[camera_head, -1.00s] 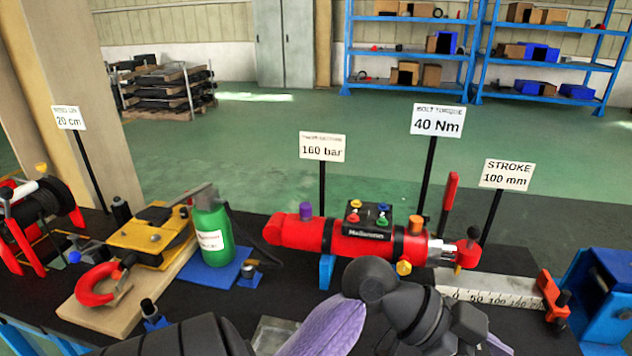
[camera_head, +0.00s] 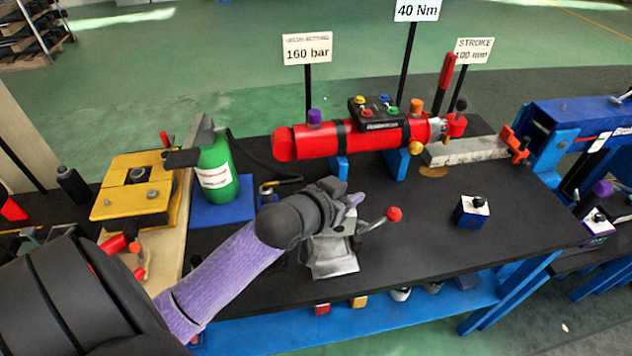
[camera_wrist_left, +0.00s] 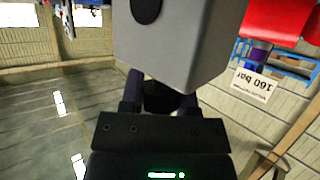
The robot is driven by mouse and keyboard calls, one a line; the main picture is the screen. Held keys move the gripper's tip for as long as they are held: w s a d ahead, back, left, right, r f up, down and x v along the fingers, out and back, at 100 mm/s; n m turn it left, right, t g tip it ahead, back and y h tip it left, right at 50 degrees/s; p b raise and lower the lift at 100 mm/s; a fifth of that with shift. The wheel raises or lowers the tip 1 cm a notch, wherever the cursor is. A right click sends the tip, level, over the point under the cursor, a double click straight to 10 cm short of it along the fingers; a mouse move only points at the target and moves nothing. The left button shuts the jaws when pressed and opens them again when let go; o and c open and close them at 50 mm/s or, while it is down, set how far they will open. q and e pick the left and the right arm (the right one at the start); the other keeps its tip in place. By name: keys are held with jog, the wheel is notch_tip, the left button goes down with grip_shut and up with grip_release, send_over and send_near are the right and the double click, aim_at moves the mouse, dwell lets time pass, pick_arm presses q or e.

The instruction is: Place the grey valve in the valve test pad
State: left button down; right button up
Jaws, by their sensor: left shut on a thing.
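My left gripper (camera_head: 338,200) reaches over the black bench from the left, beside the metal fixture. In the left wrist view, its dark fingers (camera_wrist_left: 160,94) are shut on the grey valve (camera_wrist_left: 180,45), a plain grey block with a dark round part, which fills the top middle. In the head view the gripper hides much of the valve, and I cannot separate it clearly from the grey metal fixture (camera_head: 335,262) at the same spot. A lever with a red ball sticks out to the right there. I cannot tell which surface is the valve test pad. My right gripper is not in view.
A red cylinder (camera_head: 310,140) lies across the back of the bench (camera_head: 420,240). A green bottle (camera_head: 217,172) and a yellow clamp (camera_head: 137,200) stand to the left. A small blue block (camera_head: 472,213) with a black knob stands at right, with bare bench around it.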

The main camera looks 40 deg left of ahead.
pick_arm(q)
jog(key=a+n+y, duration=0.1)
jog(key=a+y, duration=0.1)
jog(key=b, duration=0.3)
send_over(336, 243)
notch_tip(336, 243, down, 8)
notch_tip(336, 243, down, 3)
jog(key=shift+r+b, duration=0.15)
jog(key=shift+b, duration=0.8)
jog(key=shift+r, duration=0.15)
jog(key=c, duration=0.6)
grip_release()
jog(key=shift+s, duration=0.1)
jog(key=p+v, duration=0.4)
jog(key=v, duration=0.8)
